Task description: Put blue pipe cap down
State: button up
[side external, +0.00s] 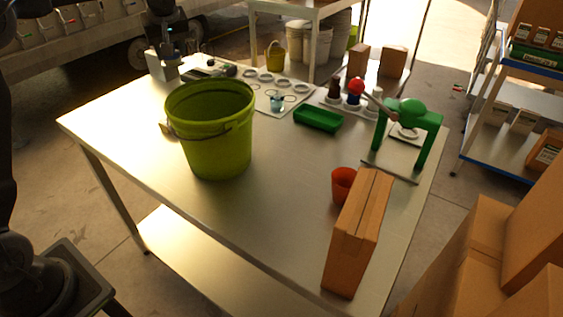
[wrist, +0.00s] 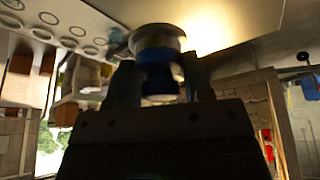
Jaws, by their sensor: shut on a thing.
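The blue pipe cap (wrist: 158,62) is between my gripper's fingers in the wrist view, with a pale band on it and a pale round end below. My gripper (wrist: 160,78) is shut on it. A wider dark, round-edged piece shows just beyond the cap; I cannot tell whether they touch. In the side external view my dark arm comes down at the upper left, and my gripper (side external: 168,40) is small and dark near a grey holder (side external: 163,67).
A large green bucket (side external: 212,130) stands on the metal table (side external: 270,220). A board with round spots (side external: 283,88) lies behind it, bearing a light-blue cup (side external: 277,102). A green tray (side external: 318,119), green press (side external: 408,115), orange cup (side external: 342,184) and cardboard box (side external: 358,232) stand right. The front middle is clear.

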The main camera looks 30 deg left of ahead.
jog(key=s+d+m+t+h, duration=0.1)
jog(key=s+d+m, duration=0.25)
jog(key=d, duration=0.95)
jog(key=s+d+m+t+h, duration=0.15)
jog(key=d+m, duration=0.25)
jog(key=d, duration=0.8)
jog(key=s+d+m+h, duration=0.1)
jog(key=s+d+m, duration=0.25)
jog(key=d, duration=0.95)
jog(key=f, duration=2.2)
jog(key=shift+w+f, duration=0.2)
jog(key=shift+w, duration=0.1)
jog(key=shift+f, duration=0.2)
jog(key=o, duration=1.2)
jog(key=shift+a, duration=0.1)
jog(key=shift+c, duration=0.2)
jog(key=shift+r, duration=0.1)
